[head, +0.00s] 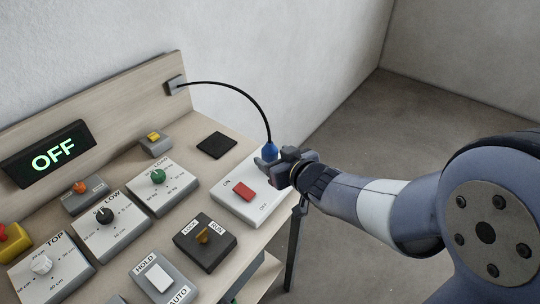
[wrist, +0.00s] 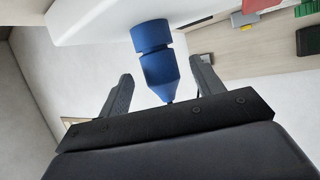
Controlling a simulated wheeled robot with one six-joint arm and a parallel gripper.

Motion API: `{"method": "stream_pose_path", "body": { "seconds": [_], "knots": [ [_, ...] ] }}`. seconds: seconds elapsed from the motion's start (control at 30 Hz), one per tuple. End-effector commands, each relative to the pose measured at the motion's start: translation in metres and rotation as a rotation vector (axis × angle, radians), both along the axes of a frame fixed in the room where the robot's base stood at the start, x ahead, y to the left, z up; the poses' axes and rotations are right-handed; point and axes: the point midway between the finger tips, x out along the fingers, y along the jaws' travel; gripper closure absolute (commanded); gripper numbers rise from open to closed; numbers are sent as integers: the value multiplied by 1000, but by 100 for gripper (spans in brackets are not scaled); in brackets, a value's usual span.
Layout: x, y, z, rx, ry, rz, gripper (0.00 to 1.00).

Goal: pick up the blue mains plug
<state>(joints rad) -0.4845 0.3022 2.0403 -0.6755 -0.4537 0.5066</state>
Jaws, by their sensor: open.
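The blue mains plug (head: 270,152) is at the far right corner of the white switch box (head: 225,205), with a black cord (head: 235,91) arching from it to a small grey wall fitting (head: 176,86). In the wrist view the plug (wrist: 158,70) has a wide round head and a tapered end, lying between my two fingers. My gripper (head: 271,164) is open around the plug, with a gap visible on both sides of it (wrist: 163,68). The plug's head borders the white box in the wrist view; I cannot tell whether they touch. My gripper partly hides the plug in the head view.
The white box carries a red rocker (head: 243,191). A lit OFF display (head: 50,157) stands at the left. Open floor (head: 425,125) lies right of the table.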

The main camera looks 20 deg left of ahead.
Motion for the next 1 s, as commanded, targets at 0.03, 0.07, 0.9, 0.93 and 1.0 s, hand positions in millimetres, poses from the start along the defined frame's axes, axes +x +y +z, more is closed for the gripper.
{"method": "stream_pose_path", "body": {
  "seconds": [0.03, 0.07, 0.9, 0.93, 1.0],
  "knots": [
    [4, 6, -3, -1, 2, 2, 37],
    [8, 9, -4, -1, 1, 2, 37],
    [30, 31, -13, -1, 1, 0, 61],
    [30, 31, -13, -1, 1, 0, 63],
    [30, 31, -13, -1, 1, 0, 69]
  ]
}}
